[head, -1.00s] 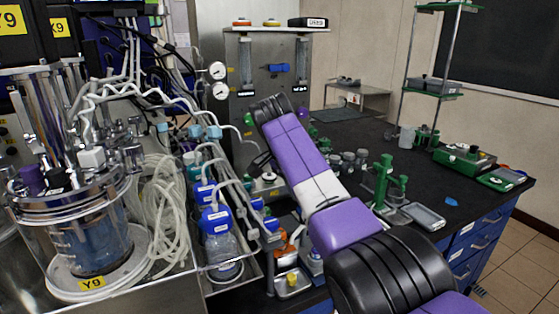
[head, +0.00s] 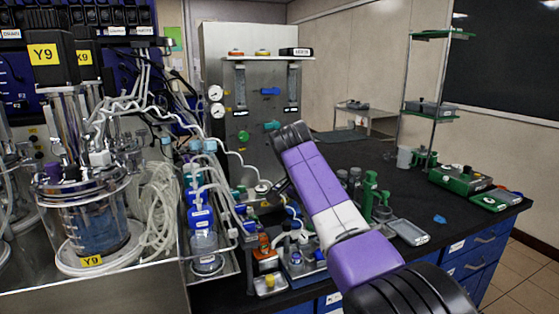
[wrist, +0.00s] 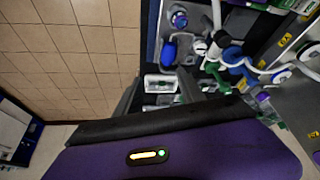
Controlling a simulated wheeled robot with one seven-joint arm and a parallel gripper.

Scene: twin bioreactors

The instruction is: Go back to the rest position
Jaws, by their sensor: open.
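My purple and black arm reaches from the lower right over the bench in the head view. The gripper is open, above the bench front near the bottles and small trays.
A glass bioreactor labelled Y9 (head: 92,232) stands at left with coiled tubing (head: 155,215). Blue-capped bottles (head: 203,222) stand beside it. A gas cabinet (head: 262,125) is behind. Green stands (head: 370,195) and a grey tray (head: 408,231) are on the black bench.

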